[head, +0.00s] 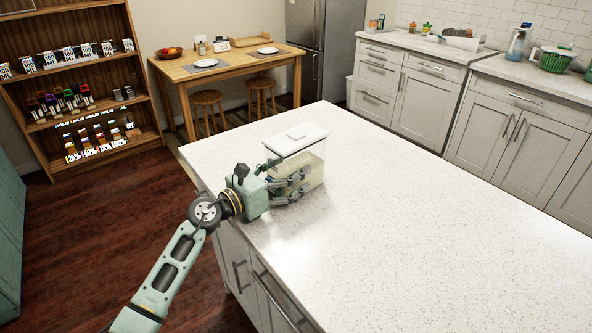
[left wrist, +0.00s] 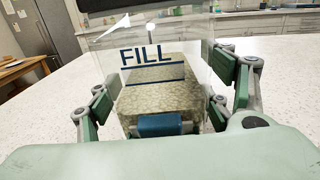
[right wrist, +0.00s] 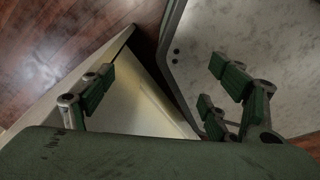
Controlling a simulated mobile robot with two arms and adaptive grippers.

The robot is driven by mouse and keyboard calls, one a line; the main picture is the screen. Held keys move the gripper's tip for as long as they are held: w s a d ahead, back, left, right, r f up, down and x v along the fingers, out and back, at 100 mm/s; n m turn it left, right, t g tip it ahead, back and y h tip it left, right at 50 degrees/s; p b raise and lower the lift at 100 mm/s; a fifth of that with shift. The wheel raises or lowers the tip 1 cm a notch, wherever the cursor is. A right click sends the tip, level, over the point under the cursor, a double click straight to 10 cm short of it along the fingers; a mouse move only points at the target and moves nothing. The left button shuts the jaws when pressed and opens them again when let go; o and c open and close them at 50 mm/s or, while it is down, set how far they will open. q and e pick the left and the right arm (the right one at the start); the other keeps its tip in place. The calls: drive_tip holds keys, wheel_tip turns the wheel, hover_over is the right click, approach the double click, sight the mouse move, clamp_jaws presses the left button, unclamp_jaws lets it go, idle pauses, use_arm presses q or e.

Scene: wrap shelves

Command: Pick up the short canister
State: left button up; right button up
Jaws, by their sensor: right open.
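The short canister (head: 312,160) is a clear box with a white lid, standing upright near the left edge of the white island counter (head: 400,230). In the left wrist view the canister (left wrist: 150,55) shows a dark FILL mark and pale, grainy contents. My left gripper (head: 292,185) is low at the canister, with fingers on both sides of it. Whether the pads press on the walls is not clear. My right gripper (right wrist: 165,80) is open, with nothing between its fingers. It is outside the head view.
The counter to the right of the canister is clear. A wooden table (head: 225,65) with plates and stools stands behind. A shelf of small boxed goods (head: 85,90) is at the left. White kitchen cabinets (head: 425,95) run along the back right. The right wrist view shows wood floor (right wrist: 50,50) and pale panels.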

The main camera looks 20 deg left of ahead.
use_arm(q)
drive_tip(key=c, duration=1.5)
drive_tip(key=shift+w+r, duration=0.1)
drive_tip(key=shift+r, duration=0.1)
drive_tip(key=shift+c, duration=0.6)
